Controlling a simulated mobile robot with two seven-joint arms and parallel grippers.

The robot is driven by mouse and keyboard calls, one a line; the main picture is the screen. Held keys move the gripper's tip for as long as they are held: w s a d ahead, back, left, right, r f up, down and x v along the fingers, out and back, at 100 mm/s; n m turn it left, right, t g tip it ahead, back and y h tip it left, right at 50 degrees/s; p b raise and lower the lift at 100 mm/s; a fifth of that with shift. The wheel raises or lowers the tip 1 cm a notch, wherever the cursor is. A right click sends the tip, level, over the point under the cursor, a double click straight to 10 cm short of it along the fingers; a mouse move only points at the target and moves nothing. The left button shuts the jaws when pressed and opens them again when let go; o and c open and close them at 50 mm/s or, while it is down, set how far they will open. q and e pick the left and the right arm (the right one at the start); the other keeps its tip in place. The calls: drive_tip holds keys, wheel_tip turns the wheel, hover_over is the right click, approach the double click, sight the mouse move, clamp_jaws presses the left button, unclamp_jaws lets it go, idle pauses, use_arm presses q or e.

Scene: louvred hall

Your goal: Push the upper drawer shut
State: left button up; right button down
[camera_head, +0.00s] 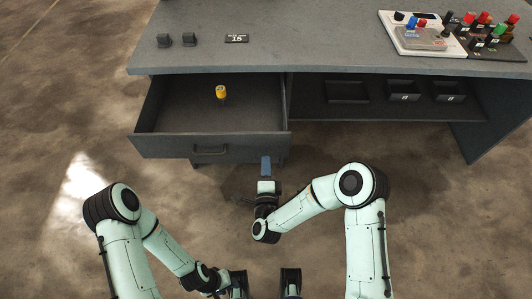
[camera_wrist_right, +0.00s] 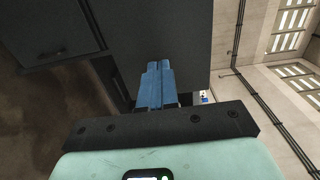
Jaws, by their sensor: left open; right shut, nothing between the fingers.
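The upper drawer (camera_head: 210,147) is pulled out from the left side of the grey desk, with a dark handle (camera_head: 210,150) on its front. A small yellow object (camera_head: 221,92) stands inside it. My right gripper (camera_head: 265,165) is shut and empty, its blue fingers near the right end of the drawer front. In the right wrist view its fingers (camera_wrist_right: 155,84) are together before a dark panel (camera_wrist_right: 165,35); whether they touch it I cannot tell. My left gripper (camera_head: 238,284) is open, low at the bottom edge, partly out of frame and away from the drawer.
The desk top (camera_head: 320,45) carries a small sign (camera_head: 237,38) and two dark blocks at left, and a device panel (camera_head: 425,35) with coloured knobs at right. Dark bins (camera_head: 403,91) stand on the shelf right of the drawer. The floor left of the desk is clear.

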sight(266, 148)
drive_tip(key=shift+w+d, duration=0.1)
drive_tip(key=shift+w, duration=1.7)
use_arm(q)
drive_tip(key=shift+r, duration=0.1)
use_arm(e)
drive_tip(key=shift+w, duration=0.2)
